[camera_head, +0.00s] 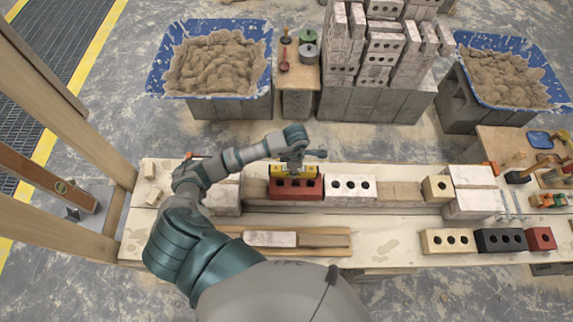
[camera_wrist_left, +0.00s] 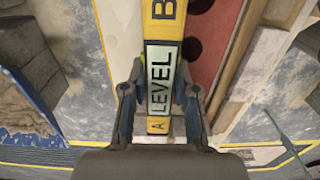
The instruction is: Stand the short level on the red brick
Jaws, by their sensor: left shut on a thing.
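The short level (camera_head: 280,170) is yellow with black marks and a pale "LEVEL" label in the left wrist view (camera_wrist_left: 162,75). The red brick (camera_head: 296,189) has dark holes and lies in the row on the bench; it also shows beside and behind the level in the wrist view (camera_wrist_left: 221,48). My left gripper (camera_head: 293,163) is above the brick's back edge, its two fingers (camera_wrist_left: 160,105) shut on the level from both sides. The level runs along the brick; I cannot tell whether it touches the brick. My right gripper is not in view.
A white brick with holes (camera_head: 350,188) sits right of the red brick. A wooden tray (camera_head: 338,229) with bricks lies in front. Cream (camera_head: 447,241), black (camera_head: 501,240) and small red (camera_head: 541,239) bricks stand at front right. Mortar tubs (camera_head: 258,80) stand behind the bench.

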